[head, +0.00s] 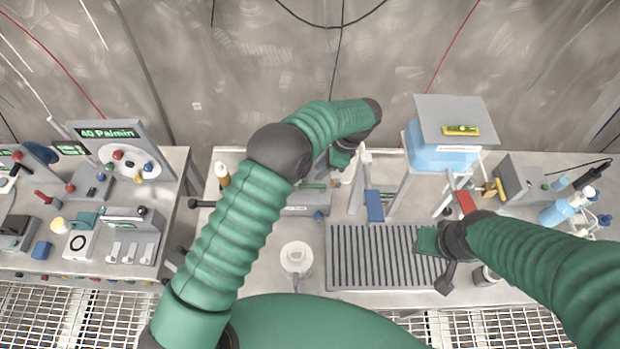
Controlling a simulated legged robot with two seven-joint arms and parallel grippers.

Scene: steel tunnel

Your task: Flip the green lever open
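My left arm reaches up over the middle of the bench and bends to the right. Its gripper (341,160) points down by a grey fixture at the back of the bench. The fingers are small and partly dark, so their opening cannot be made out. A thin green bar (316,185), possibly the green lever, lies just left of and below this gripper, partly behind my arm. Whether they touch is unclear. My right gripper (437,259) is low over the right end of a ribbed grey tray (365,258). Its fingers look spread, with nothing visible between them.
A blue container (430,156) under a grey plate stands on a raised stand at back right. A blue handle (374,205) stands near the tray. A white round cup (297,257) sits in front. Bottles (557,212) stand far right. A separate panel bench (174,160) is left.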

